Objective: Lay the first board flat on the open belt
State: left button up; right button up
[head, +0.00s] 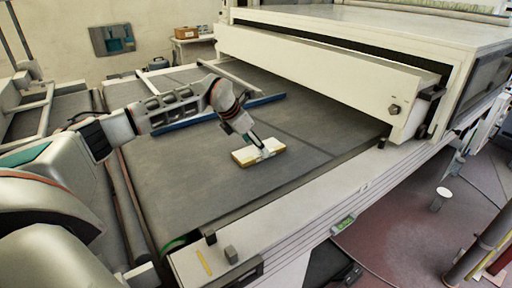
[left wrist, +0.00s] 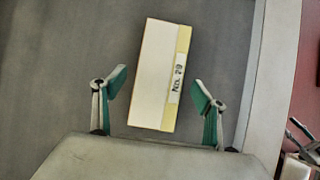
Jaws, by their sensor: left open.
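A pale board (head: 245,156) with yellow edges lies flat on the dark open belt (head: 190,190) in the head view. In the left wrist view the board (left wrist: 152,75) shows a label reading "No." and a number that is hard to read. My left gripper (head: 264,152) is right at the board in the head view. In the left wrist view the left gripper (left wrist: 160,88) has its two green-padded fingers spread apart, one on each side of the board's near end, with belt showing between fingers and board. My right gripper is not in view.
The white tunnel housing (head: 310,65) stands behind and right of the board, with a low opening over the belt. A blue bar (head: 205,115) crosses the belt behind the board. A white side rail (head: 290,220) runs along the near edge. The belt around the board is clear.

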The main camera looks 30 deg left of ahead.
pick_arm(q)
jog(key=v, duration=1)
jog(key=shift+r, duration=0.25)
